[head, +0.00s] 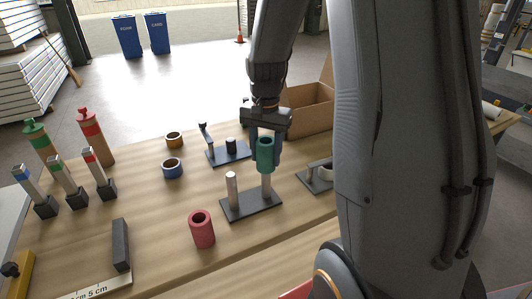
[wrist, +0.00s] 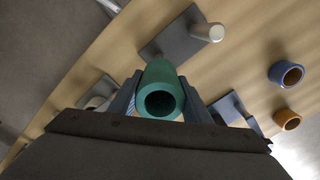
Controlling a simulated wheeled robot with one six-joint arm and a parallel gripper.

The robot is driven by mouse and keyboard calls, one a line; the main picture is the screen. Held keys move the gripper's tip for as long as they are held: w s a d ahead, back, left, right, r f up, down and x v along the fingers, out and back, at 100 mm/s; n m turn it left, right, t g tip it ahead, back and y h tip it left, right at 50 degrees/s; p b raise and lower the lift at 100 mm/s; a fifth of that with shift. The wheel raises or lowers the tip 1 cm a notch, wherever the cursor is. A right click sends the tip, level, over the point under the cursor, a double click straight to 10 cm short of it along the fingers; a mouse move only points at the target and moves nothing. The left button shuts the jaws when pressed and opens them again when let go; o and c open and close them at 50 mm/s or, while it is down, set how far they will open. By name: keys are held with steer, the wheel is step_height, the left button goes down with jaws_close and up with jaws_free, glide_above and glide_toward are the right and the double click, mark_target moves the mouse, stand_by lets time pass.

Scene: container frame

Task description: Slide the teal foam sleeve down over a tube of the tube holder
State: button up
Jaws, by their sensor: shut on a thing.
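The teal foam sleeve (head: 265,157) is upright in my gripper (head: 266,146), with a finger on either side of it. In the wrist view my gripper (wrist: 162,98) is shut on the sleeve (wrist: 160,74), whose open end looks dark inside. The tube holder (head: 240,208) is a dark plate with two pale tubes. The left tube (head: 231,188) is bare. The right tube (head: 267,184) shows directly below the sleeve; I cannot tell whether its top is inside the sleeve. In the wrist view the bare tube (wrist: 207,33) stands on the holder plate (wrist: 168,47), and the sleeve hides the other tube.
A red foam sleeve (head: 202,230) stands in front of the holder. A dark fixture (head: 228,154) stands behind, another (head: 314,180) at right. A cardboard box (head: 308,108) is at the back.

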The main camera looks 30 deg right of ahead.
mark_target(266, 181)
steer(key=shift+f+b, duration=2.6)
steer(key=shift+f, duration=2.8)
stand_by(2.6)
